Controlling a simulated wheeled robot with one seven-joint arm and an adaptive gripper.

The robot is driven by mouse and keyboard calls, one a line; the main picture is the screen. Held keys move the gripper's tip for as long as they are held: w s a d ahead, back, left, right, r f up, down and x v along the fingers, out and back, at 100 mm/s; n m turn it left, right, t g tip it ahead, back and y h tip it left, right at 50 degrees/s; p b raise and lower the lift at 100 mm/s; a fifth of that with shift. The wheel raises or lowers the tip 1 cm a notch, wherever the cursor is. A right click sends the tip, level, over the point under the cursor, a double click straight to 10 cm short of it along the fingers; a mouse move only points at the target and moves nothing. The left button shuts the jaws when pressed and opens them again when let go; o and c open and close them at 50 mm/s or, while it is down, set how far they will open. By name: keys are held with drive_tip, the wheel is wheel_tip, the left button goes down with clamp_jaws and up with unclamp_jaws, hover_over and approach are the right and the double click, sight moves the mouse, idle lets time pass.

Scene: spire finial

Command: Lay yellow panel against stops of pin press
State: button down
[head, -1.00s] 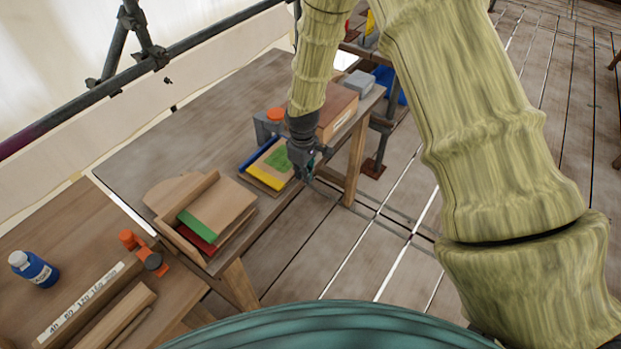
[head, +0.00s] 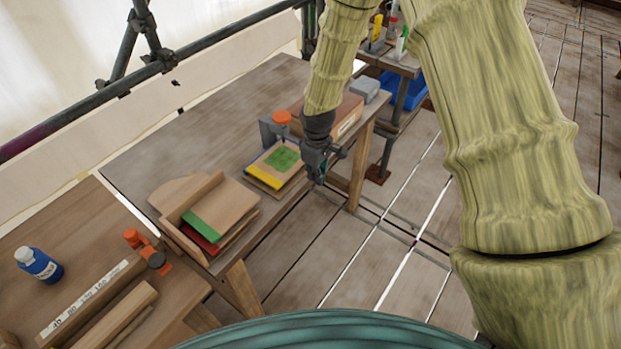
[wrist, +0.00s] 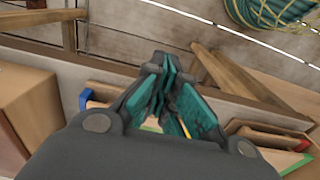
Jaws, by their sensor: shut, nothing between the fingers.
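The yellow panel is a light board with a yellow front edge (head: 263,177) and a green patch (head: 283,158) on top. It lies flat at the pin press (head: 268,131), a grey frame with an orange knob, on the far part of the bench. A thin blue strip shows along the panel's left side; I cannot tell whether they touch. My gripper (head: 319,174) is shut and empty, just off the panel's right side near the bench edge. In the wrist view, my gripper (wrist: 163,72) hides most of the panel; a bit of yellow (wrist: 186,131) shows behind the fingers.
A wooden rack (head: 190,196) with green and red edged boards stands left on the bench. A brown box (head: 346,117) and a grey block (head: 365,88) stand behind the press. A blue bottle (head: 40,264) is on the near table.

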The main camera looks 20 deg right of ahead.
drive_tip(key=shift+r+b, duration=1.05)
drive_tip(key=shift+r, duration=2.85)
drive_tip(key=s+f+m, duration=0.3)
drive_tip(key=s+f, duration=1.2)
drive_tip(key=f, duration=0.4)
drive_tip(key=s+d+f+m, duration=0.2)
drive_tip(key=s+f, duration=0.2)
drive_tip(key=s, duration=0.7)
drive_tip(key=s+d+f+m, duration=0.1)
drive_tip(key=s+f+m, duration=0.2)
drive_tip(key=s, duration=0.9)
drive_tip(key=shift+d+f, duration=0.4)
drive_tip(key=shift+f, duration=0.4)
